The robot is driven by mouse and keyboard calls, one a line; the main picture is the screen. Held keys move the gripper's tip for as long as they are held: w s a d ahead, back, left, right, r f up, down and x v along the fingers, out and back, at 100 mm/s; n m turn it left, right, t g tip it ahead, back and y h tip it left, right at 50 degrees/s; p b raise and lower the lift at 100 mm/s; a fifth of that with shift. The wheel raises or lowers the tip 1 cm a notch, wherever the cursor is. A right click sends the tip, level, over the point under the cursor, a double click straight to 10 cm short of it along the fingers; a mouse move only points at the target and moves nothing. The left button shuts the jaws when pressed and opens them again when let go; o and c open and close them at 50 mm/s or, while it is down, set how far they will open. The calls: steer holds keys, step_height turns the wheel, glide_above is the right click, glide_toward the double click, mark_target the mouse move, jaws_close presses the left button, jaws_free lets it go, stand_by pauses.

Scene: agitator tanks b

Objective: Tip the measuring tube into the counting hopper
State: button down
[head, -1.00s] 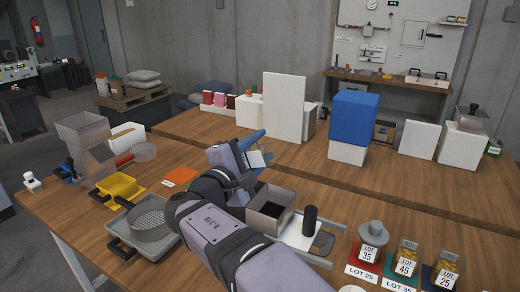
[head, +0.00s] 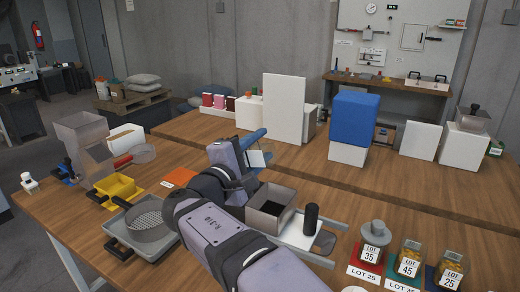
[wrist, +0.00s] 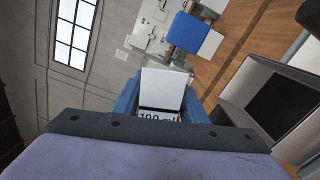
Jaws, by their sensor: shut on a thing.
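My gripper (wrist: 172,108) is shut on the measuring tube (wrist: 162,88), a pale tube with a dark-edged label reading about "100 ml". The tube lies between blue fingers; in the head view its pale part (head: 259,159) shows beside the blue jaws, partly hidden by my wrist. A grey square open-topped hopper (head: 262,219) with a dark inside stands just in front of and to the right of my wrist. It shows at the right of the wrist view (wrist: 236,84), apart from the tube. The tube's contents and mouth are not clear.
A translucent hopper (head: 84,134) stands at the far left behind a yellow tray (head: 117,188). A sieve (head: 151,222) sits at the front left. A black-knobbed plate (head: 297,233) and several lot jars (head: 409,259) lie right. A tall white panel (head: 285,106) stands behind.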

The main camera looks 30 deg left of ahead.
steer(key=shift+d+f+m+b, duration=0.1)
steer(key=shift+f+m+b, duration=0.4)
steer(key=shift+m+b, duration=1)
stand_by(0.5)
steer(key=shift+d+f+b, duration=0.1)
steer(key=shift+f+b, duration=0.05)
steer(key=shift+b, duration=1.55)
steer(key=shift+d+r+m+b, duration=0.25)
steer(key=shift+r+m+b, duration=0.1)
steer(key=shift+m+b, duration=0.6)
steer(key=shift+d+r+m+b, duration=0.3)
steer(key=shift+m+b, duration=0.45)
steer(key=shift+m, duration=0.3)
stand_by(0.6)
steer(key=shift+d+r+m+b, duration=0.3)
steer(key=shift+d+m+b, duration=0.05)
steer(key=shift+m+b, duration=0.75)
stand_by(0.6)
